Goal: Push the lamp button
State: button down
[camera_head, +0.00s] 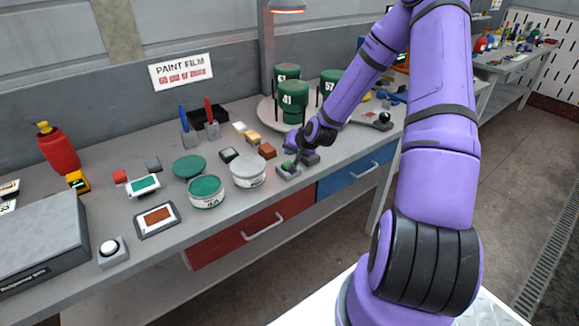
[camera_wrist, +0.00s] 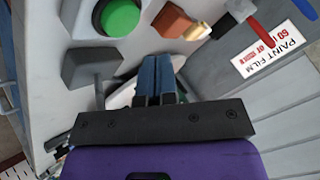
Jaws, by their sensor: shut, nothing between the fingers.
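A small grey box with a green top (camera_head: 287,167) sits near the bench's front edge, beside my gripper (camera_head: 299,159). Contact between them cannot be made out. In the wrist view my dark fingers (camera_wrist: 156,82) are together, with nothing between them. A round green disc (camera_wrist: 120,16) is ahead of them, cut by the picture's top; a grey block (camera_wrist: 90,68) is to its lower left. A lamp (camera_head: 288,6) with a reddish glow hangs above the bench. Another grey box with a white round button (camera_head: 109,246) stands at the front left. Which button belongs to the lamp is not marked.
Green numbered jars (camera_head: 292,98) stand on a round tray behind my gripper. A white tub (camera_head: 248,169) and a brown block (camera_head: 267,150) are to its left. A black joystick-like knob (camera_head: 384,117) is to the right. The bench (camera_head: 115,205) has bare patches at left.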

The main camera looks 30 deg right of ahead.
notch_tip(320, 180, up, 4)
jog(key=shift+r, duration=0.15)
dwell(0.3)
